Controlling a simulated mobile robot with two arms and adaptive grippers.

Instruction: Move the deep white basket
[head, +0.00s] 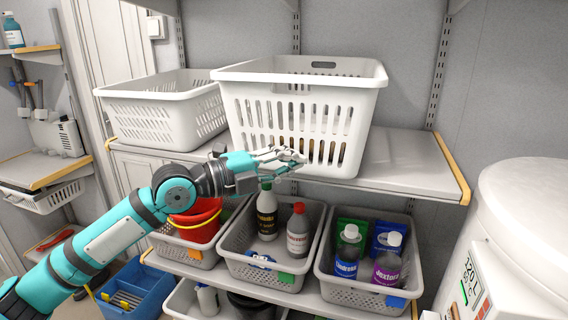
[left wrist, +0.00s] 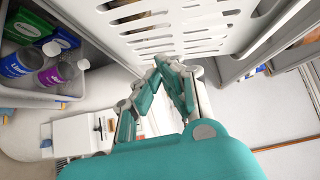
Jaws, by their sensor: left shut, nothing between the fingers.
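The deep white basket (head: 300,110) stands on the upper grey shelf (head: 400,160) in the head view, with slotted sides and a handle hole at its back rim. Its front hangs slightly over the shelf's front edge. My left gripper (head: 298,160) is shut and empty, in front of the basket's lower front wall. In the left wrist view the closed fingers (left wrist: 178,75) point at the slotted wall of the basket (left wrist: 180,25); I cannot tell whether they touch it. My right gripper is not in view.
A shallower white basket (head: 165,110) stands to the left on the same shelf. Below are grey bins (head: 262,272) with bottles and a red bucket (head: 198,220). A white rounded machine (head: 530,210) stands at the right. The shelf's right end is clear.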

